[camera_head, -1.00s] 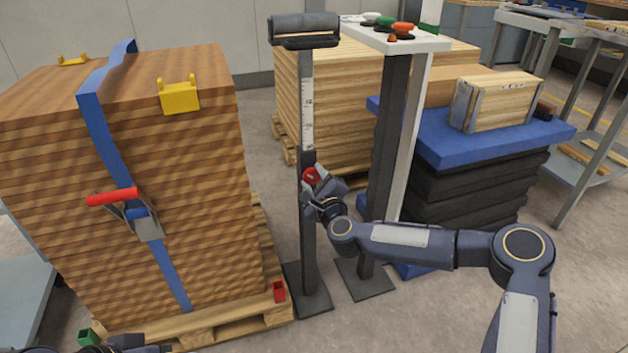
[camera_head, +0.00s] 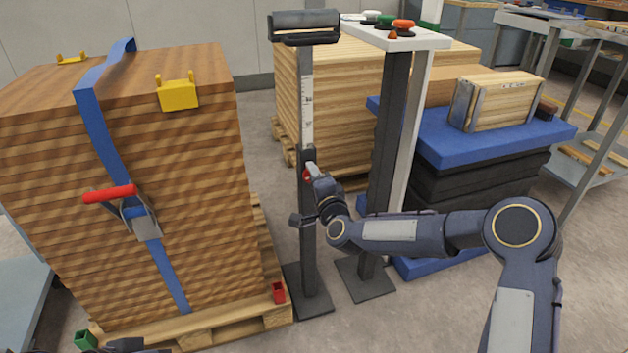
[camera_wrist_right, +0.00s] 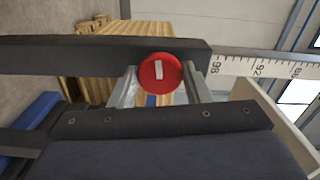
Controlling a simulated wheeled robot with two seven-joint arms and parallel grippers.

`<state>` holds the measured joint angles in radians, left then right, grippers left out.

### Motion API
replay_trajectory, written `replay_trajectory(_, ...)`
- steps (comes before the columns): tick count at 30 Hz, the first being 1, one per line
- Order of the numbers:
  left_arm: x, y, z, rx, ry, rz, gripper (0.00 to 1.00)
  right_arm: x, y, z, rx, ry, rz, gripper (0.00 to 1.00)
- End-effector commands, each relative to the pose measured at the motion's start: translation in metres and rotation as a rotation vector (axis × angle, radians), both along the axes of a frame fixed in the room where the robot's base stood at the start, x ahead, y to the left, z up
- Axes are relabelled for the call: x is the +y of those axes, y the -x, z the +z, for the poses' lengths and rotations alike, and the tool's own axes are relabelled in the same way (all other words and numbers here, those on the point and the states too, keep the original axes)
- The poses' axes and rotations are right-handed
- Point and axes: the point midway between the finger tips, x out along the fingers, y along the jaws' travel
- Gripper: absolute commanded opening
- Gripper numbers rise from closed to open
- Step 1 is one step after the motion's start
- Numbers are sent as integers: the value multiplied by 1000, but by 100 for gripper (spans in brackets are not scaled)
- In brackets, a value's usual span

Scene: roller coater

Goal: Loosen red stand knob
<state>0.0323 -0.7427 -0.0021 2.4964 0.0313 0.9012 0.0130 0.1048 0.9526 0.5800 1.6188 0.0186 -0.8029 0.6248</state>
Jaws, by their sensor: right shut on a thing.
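The red stand knob (camera_head: 307,175) sits on the dark upright post of the roller stand (camera_head: 307,220), just below the white scale. My right gripper (camera_head: 313,172) is at the knob and largely covers it in the head view. In the right wrist view the round red knob (camera_wrist_right: 160,73), with a white bar mark across it, lies between the two fingers of my right gripper (camera_wrist_right: 161,82), which are shut on it. The scale (camera_wrist_right: 262,65) runs off to the right there. Of my left arm only a dark part shows at the bottom left; its gripper is not visible.
A strapped wood stack (camera_head: 200,190) on a pallet stands left of the stand. A white-topped post (camera_head: 435,40) with coloured buttons stands close on the right, beside a blue-topped lift table (camera_head: 440,150). Bare floor lies in front.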

Motion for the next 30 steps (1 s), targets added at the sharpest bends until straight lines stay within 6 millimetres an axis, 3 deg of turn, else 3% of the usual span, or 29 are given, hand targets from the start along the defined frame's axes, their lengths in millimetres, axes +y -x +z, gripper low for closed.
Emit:
replay_trajectory(22,0,0,-2,0,0,0,36,0,0,-2,-25,87,1,21)
replay_trajectory(23,0,0,-2,0,0,0,36,0,0,-2,-25,87,1,45)
replay_trajectory(27,0,0,-2,0,0,0,36,0,0,-1,-26,86,1,63)
replay_trajectory(30,0,0,-2,0,0,0,36,0,0,-1,-26,86,1,64)
